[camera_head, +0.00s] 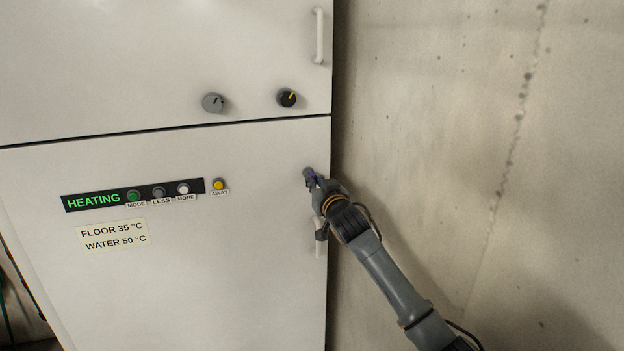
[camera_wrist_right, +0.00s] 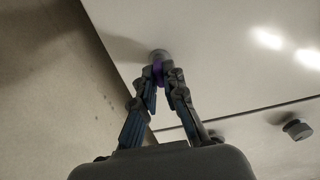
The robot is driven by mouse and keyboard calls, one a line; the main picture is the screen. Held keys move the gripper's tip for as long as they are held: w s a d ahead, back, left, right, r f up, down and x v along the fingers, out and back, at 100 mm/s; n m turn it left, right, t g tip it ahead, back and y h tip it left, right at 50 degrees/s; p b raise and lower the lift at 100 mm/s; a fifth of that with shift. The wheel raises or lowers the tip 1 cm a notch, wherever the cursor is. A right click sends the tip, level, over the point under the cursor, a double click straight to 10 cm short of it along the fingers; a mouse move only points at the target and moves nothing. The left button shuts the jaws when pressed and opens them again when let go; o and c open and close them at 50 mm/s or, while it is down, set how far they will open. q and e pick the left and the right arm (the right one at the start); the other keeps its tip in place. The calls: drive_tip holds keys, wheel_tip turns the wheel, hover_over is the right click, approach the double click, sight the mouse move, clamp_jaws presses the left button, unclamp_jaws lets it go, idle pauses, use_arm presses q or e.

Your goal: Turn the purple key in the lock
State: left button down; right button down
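The purple key (camera_wrist_right: 158,70) sits in a round grey lock near the right edge of the lower white cabinet door. In the head view only a little purple of the key (camera_head: 313,179) shows, beside the lock (camera_head: 308,173). My right gripper (camera_head: 316,184) is at the lock. In the right wrist view its fingertips (camera_wrist_right: 167,72) are close together on either side of the purple key and appear shut on it. The fingers and their shadow hide part of the key, so its turn angle is hard to tell. My left gripper is in neither view.
The cabinet carries a heating panel (camera_head: 133,195) with several buttons, a temperature label (camera_head: 113,235), a grey knob (camera_head: 213,102) and a black knob (camera_head: 287,97). A white handle (camera_head: 320,237) is just below my right gripper. A concrete wall (camera_head: 480,120) stands close on the right.

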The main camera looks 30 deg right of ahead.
idle(0.3)
drive_tip(key=shift+n+p, duration=1)
drive_tip(key=shift+n, duration=0.8)
